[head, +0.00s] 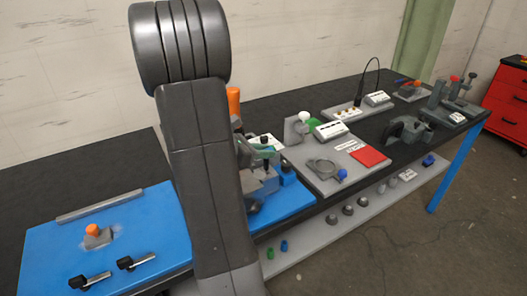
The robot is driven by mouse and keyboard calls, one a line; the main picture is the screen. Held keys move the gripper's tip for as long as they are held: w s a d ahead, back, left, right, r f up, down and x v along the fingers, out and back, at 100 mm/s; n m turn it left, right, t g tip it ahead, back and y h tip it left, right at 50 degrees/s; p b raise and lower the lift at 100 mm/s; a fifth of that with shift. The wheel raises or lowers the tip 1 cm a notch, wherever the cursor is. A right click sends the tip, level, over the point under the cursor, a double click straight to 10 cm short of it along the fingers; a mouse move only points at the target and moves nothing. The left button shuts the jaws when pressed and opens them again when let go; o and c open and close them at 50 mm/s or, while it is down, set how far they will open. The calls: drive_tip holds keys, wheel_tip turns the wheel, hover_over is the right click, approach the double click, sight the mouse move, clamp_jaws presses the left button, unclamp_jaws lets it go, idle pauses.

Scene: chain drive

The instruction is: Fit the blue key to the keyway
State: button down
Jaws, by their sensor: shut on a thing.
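My gripper is not seen; my own dark grey arm fills the centre-left of the head view and hides what lies behind it. I cannot pick out the blue key or the keyway for certain.
A blue mat (50,245) carries an orange-topped grey block (97,236) and two black-handled tools (90,280). The grey board (308,172) holds a red plate (370,157). Grey round parts sit on the lower shelf (330,232). A red cabinet (505,105) stands far right.

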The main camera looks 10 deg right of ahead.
sight(263, 174)
drive_tip(key=shift+f+b, duration=2.75)
drive_tip(key=shift+f, duration=0.3)
drive_tip(key=c, duration=1.2)
unclamp_jaws()
drive_tip(key=v, duration=1.3)
drive_tip(key=shift+s+a+r, duration=0.15)
drive_tip(key=shift+a, duration=0.2)
drive_tip(key=x, duration=1.3)
drive_tip(key=shift+d, duration=0.35)
drive_tip(key=shift+w, duration=0.2)
